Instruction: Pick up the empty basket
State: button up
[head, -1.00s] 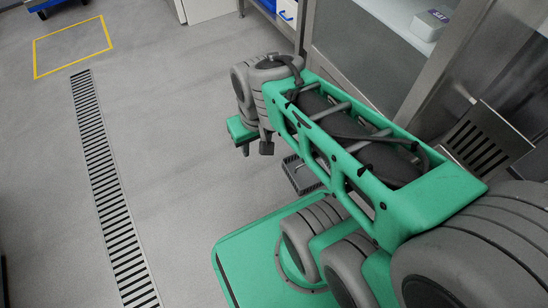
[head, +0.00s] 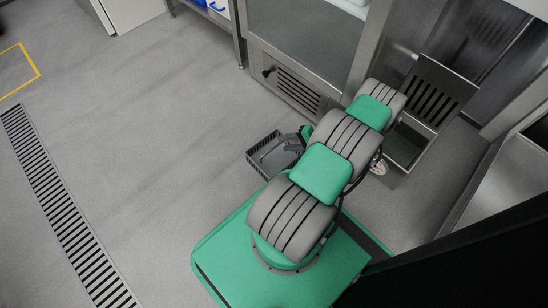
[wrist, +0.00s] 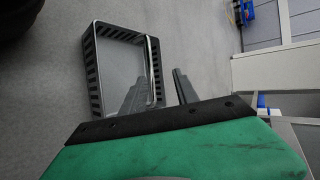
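The empty basket (head: 267,157) is dark grey with slotted walls. It appears to sit on the grey floor, just beyond my green base in the head view. In the wrist view the basket (wrist: 93,69) is upper left, with a pale thin handle (wrist: 151,60) along its right side. My gripper (wrist: 159,74) is open, its two grey fingers apart. The handle shows between the fingers in the wrist view; I cannot tell whether either touches it. In the head view my gripper (head: 302,134) is at the basket's right side, partly hidden by my arm.
A steel cabinet with a vented panel (head: 297,91) stands behind the basket. A steel unit with a slotted raised panel (head: 432,94) is at right. A floor drain grate (head: 62,205) runs along the left. The floor between drain and basket is clear.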

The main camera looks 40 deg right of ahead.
aim_at(274, 147)
jog(key=shift+m+t+h, duration=0.3)
jog(key=shift+m+t, duration=0.3)
jog(key=w+a+f+b, duration=0.1)
jog(key=f, duration=0.1)
jog(key=w+a+f+b, duration=0.1)
jog(key=w+f, duration=0.1)
jog(key=w+a+f+b, duration=0.1)
jog(key=f, duration=0.1)
jog(key=shift+w, duration=0.3)
jog(key=shift+c, duration=0.3)
grip_shut()
